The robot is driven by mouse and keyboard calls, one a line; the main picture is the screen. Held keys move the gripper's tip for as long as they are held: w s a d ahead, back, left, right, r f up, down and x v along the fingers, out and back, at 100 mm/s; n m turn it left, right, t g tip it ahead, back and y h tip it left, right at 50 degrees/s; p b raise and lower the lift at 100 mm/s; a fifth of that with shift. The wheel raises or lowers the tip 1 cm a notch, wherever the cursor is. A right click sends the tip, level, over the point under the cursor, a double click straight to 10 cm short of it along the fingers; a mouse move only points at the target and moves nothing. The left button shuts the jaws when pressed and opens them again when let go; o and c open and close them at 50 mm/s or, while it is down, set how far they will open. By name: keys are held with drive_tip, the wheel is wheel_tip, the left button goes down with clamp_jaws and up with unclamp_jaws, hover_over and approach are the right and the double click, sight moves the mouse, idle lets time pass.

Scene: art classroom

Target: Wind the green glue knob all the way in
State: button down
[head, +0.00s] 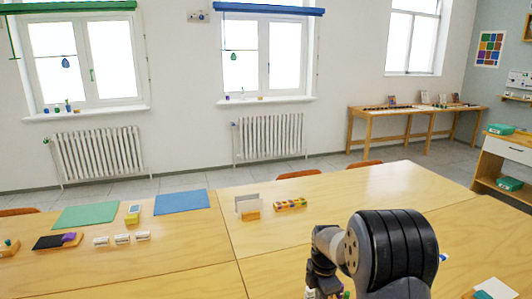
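I cannot pick out the green glue knob for certain. Small green and purple bits (344,294) show at the bottom edge, partly hidden by my arm; I cannot tell what they are. My arm fills the lower right and bends down over the front of the table. My gripper's fingers do not show; the end of the arm runs down to the bottom edge of the picture. Whether it touches anything is hidden.
The table's middle is clear.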

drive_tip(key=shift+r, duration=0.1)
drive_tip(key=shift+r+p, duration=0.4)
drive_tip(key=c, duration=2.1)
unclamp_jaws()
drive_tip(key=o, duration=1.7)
